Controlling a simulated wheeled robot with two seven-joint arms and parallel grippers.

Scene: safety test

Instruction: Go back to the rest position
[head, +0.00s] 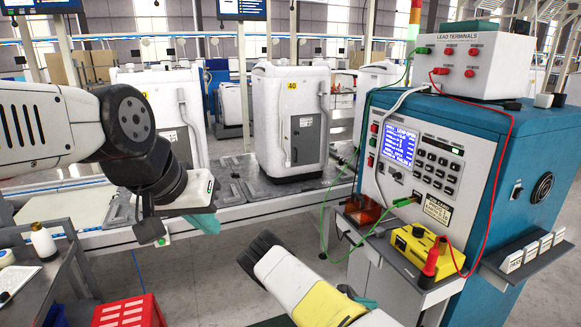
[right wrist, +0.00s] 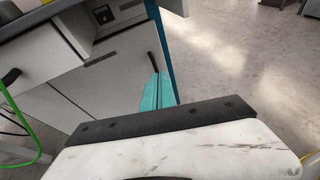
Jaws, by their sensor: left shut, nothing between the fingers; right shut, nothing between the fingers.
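My left gripper (head: 205,223) hangs at the end of the arm from the left, in front of the long workbench. Its teal fingers are partly hidden by the wrist, and it is shut and empty. My right arm comes up from the bottom centre in the head view, in front of the test station. Only a small teal part of my right gripper (head: 366,302) shows beside the arm. In the right wrist view its two teal fingers (right wrist: 157,92) lie together, shut and empty, with grey cabinet fronts to their left.
The blue test station (head: 470,150) stands close at right, with a yellow device (head: 424,248) on its shelf and loose red and green cables. White housings (head: 290,115) stand on the workbench (head: 110,238). A red crate (head: 130,312) is at lower left. Floor between is open.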

